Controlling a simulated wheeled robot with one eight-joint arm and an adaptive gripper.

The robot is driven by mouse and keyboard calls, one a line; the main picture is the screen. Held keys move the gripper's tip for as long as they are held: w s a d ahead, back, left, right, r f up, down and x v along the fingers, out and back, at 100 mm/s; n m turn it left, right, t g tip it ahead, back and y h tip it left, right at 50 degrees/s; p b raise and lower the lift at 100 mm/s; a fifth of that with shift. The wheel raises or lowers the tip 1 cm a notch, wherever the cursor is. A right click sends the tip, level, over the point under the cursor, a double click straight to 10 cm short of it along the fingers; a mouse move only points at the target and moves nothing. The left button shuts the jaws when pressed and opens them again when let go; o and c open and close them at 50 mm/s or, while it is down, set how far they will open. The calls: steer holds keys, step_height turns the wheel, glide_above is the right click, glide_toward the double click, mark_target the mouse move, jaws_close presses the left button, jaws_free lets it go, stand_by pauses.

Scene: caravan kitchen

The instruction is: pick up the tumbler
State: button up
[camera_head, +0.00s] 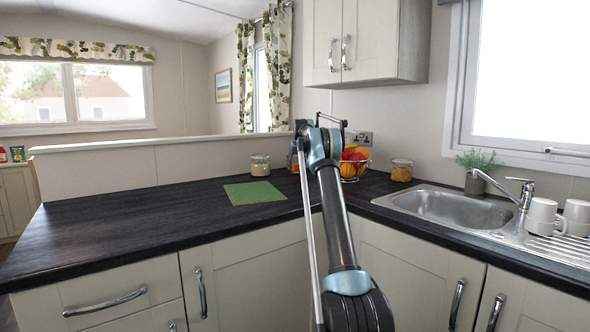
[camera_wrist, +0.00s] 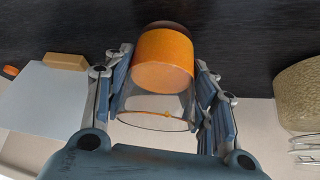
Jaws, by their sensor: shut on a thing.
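The tumbler (camera_wrist: 165,60) is a clear glass with orange contents. In the wrist view it lies between the two fingers of my gripper (camera_wrist: 162,72), which are shut on its sides. Its clear rim points toward the wrist, and its far end is against the dark counter. I cannot tell whether it touches the counter. In the head view my arm hides most of the gripper and the tumbler; a small orange patch shows just left of the arm's end, and I cannot tell what it is.
A fruit basket (camera_head: 354,163) and an orange-filled jar (camera_head: 401,170) stand right of my arm. A pale jar (camera_head: 260,165) and a green board (camera_head: 254,192) are to the left. The sink (camera_head: 450,208) and mugs (camera_head: 543,217) are farther right.

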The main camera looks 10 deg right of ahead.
steer(key=shift+r, duration=0.1)
step_height(320, 180, up, 10)
steer(key=shift+w, duration=0.2)
stand_by(0.9)
